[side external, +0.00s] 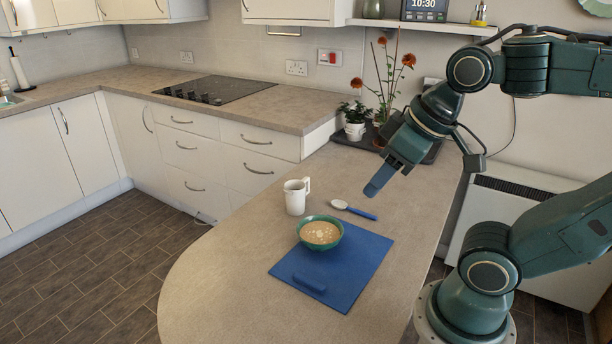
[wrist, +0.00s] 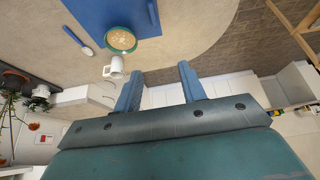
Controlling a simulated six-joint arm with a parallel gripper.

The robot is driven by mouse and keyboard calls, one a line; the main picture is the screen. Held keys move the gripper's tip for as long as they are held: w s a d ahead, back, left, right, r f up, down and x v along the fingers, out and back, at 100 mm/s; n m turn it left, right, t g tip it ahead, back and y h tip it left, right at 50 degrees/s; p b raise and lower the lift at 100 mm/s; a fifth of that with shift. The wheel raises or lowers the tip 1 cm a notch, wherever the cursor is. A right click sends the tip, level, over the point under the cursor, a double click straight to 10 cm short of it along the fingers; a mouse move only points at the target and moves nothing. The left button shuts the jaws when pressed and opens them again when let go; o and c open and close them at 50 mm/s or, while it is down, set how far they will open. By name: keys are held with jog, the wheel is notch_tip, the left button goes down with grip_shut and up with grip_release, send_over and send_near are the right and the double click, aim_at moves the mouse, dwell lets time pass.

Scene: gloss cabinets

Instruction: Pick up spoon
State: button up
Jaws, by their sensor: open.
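The spoon (side external: 354,210) lies on the counter behind the blue mat, with a white bowl end at left and a blue handle at right. It also shows in the wrist view (wrist: 80,42), lying flat and clear of my fingers. My gripper (side external: 380,182) is above the counter, up and to the right of the spoon in the side view. In the wrist view my gripper (wrist: 158,88) has its two blue fingers apart with nothing between them. The fingers do not touch the spoon.
A white mug (side external: 296,197) stands left of the spoon. A green bowl of food (side external: 320,232) sits on the blue mat (side external: 350,270), in front of the spoon. Potted plants (side external: 355,120) stand behind on a dark tray. The counter right of the spoon is clear.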

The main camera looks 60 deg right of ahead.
jog(key=w+d+g+h, duration=0.1)
jog(key=w+d+g, duration=0.1)
jog(key=w+d, duration=0.6)
jog(key=g+y, duration=0.1)
jog(key=g, duration=0.2)
send_over(366, 213)
notch_tip(366, 213, down, 21)
jog(key=shift+f, duration=4.25)
jog(key=shift+f, duration=0.1)
jog(key=shift+a+f, duration=0.1)
jog(key=shift+f, duration=2.35)
jog(key=shift+c, duration=0.2)
grip_shut()
